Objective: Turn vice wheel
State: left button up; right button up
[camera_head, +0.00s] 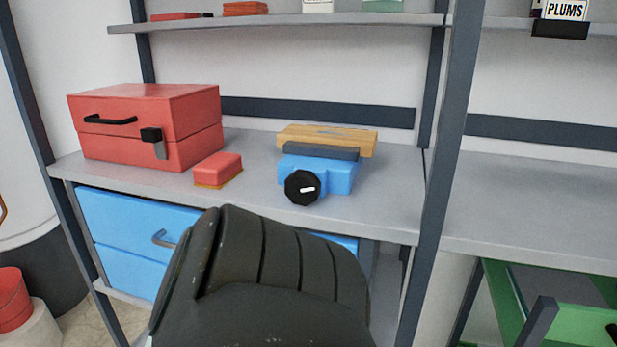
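The blue vice (330,174) stands on the grey workbench, right of its middle. Its black wheel (302,188) faces me and carries a short white mark near its centre. A dark grey jaw (321,151) and a wooden block (328,138) show at the top and back of the vice. Neither of my grippers can be made out. A large dark ribbed shape fills the bottom middle, in front of the bench, and hides part of the drawers; I cannot tell what it is.
On the bench (400,205), a red toolbox (148,122) stands at left and a small red block (218,169) lies between it and the vice. Blue drawers (125,215) are below. A dark upright post (440,170) rises right of the vice. Shelves run above.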

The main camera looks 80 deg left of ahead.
aim_at(302, 187)
jog(key=k+j+z, duration=0.1)
jog(key=k+j, duration=0.55)
jog(key=k, duration=0.25)
jog(key=i+j+z, duration=0.05)
